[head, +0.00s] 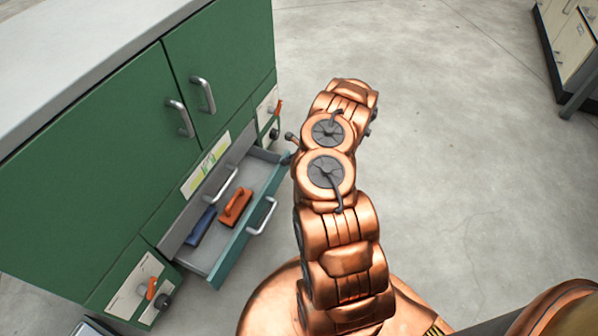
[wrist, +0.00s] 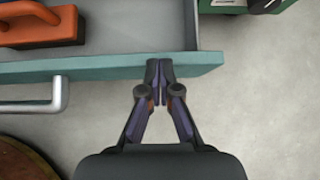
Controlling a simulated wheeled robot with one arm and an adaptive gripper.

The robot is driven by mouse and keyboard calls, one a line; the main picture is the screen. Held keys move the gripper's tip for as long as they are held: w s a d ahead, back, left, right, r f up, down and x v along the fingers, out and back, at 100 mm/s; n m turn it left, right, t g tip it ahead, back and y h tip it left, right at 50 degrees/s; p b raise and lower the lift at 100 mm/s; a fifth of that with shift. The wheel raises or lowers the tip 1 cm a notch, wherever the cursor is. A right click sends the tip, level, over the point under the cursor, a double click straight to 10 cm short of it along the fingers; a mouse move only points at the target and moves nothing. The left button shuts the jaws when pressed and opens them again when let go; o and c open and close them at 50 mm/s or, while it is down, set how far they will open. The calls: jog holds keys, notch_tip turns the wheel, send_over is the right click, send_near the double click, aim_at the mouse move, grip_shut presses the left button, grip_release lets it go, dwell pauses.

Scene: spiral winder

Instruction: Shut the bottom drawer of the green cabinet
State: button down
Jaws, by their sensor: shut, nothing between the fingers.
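The green cabinet (head: 100,150) stands at the left in the head view. Its bottom drawer (head: 235,250) is pulled out, with a teal front and a metal bar handle (head: 262,216); the front also crosses the wrist view (wrist: 100,68). Inside lie an orange-handled tool (head: 236,207) and a blue one (head: 201,226). My gripper (wrist: 160,72) is shut and empty. Its fingertips overlap the drawer front's top edge near its end, to the right of the handle (wrist: 40,106). I cannot tell whether they touch. In the head view my arm hides most of the gripper.
A closed drawer with a handle (head: 227,184) sits above the open one. Two cabinet doors (head: 218,70) are shut. Open concrete floor (head: 470,150) lies to the right, with another cabinet (head: 570,45) at the far right.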

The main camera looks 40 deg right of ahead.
jog(key=w+a+b, duration=0.2)
jog(key=w+a, duration=0.2)
jog(key=w, duration=0.5)
jog(key=shift+a, duration=0.25)
